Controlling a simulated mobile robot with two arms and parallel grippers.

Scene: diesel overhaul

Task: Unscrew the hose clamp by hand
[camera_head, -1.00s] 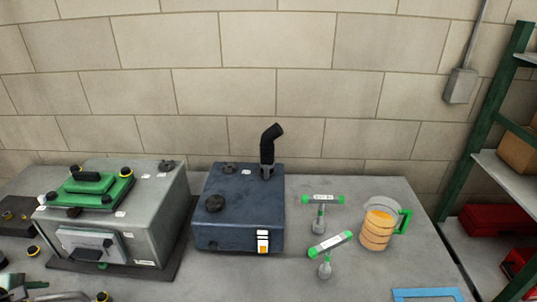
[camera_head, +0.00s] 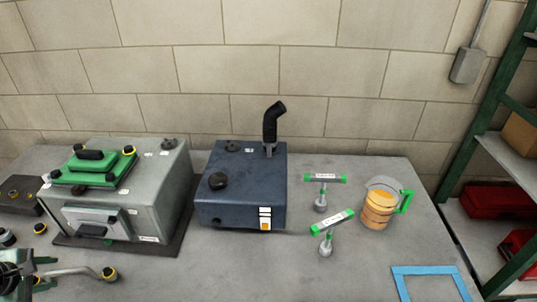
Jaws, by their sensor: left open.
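A black bent hose (camera_head: 270,122) stands upright at the back right of the dark blue tank (camera_head: 225,206), its top leaning right. A small grey metal part, seemingly the hose clamp (camera_head: 268,148), shows around its lower end; its screw is too small to make out. My left gripper (camera_head: 22,272) shows only as a dark shape at the lower left edge, partly cut off, far from the hose and with nothing visibly held. Its fingers are hard to separate from the parts there. My right gripper is not in view.
A grey metal box (camera_head: 160,200) with a green cover (camera_head: 92,170) stands left of the tank. Two green-ended T-handled tools (camera_head: 325,179) (camera_head: 332,222) and a jug of amber liquid (camera_head: 378,208) stand right. A blue frame (camera_head: 432,270) lies front right; bench between is clear.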

